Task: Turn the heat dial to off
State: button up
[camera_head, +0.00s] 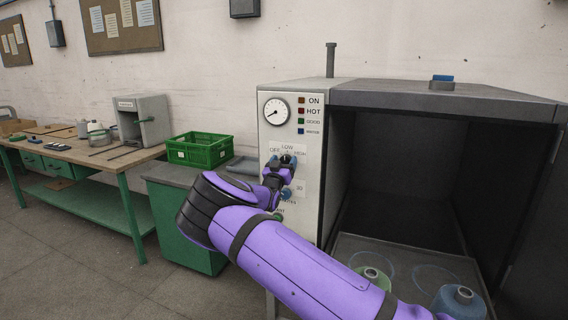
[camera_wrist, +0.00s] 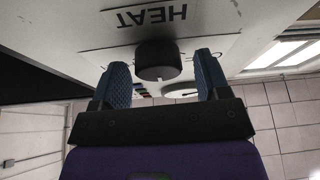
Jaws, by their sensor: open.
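The heat dial (camera_wrist: 157,60) is a dark round knob on the pale control panel, below an upside-down "HEAT" label (camera_wrist: 150,15) in the wrist view. My gripper (camera_wrist: 163,78) is open, with one blue fingertip on each side of the dial and a gap visible on both sides. In the head view my gripper (camera_head: 283,163) is at the panel, just under the OFF, LOW and HIGH markings (camera_head: 287,149). It hides most of the dial there. I cannot tell which marking the dial points to.
The panel has a round gauge (camera_head: 277,112) and ON, HOT, GOOD and MOTOR lamps above the dial. The open dark chamber (camera_head: 400,165) at the right holds yarn cones (camera_head: 461,300). A green crate (camera_head: 199,151) and a workbench (camera_head: 75,150) are at the left.

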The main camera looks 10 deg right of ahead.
jog(key=c, duration=0.9)
jog(key=shift+n, duration=0.4)
jog(key=n+y, duration=0.2)
jog(key=n, duration=0.2)
jog(key=n+t+y, duration=0.1)
jog(key=n+y, duration=0.1)
jog(key=n, duration=0.2)
jog(key=shift+n+y, duration=0.3)
jog(key=n+y, duration=0.2)
jog(key=n, duration=0.4)
jog(key=shift+n, duration=0.3)
jog(key=shift+y, duration=0.4)
jog(key=o, duration=0.9)
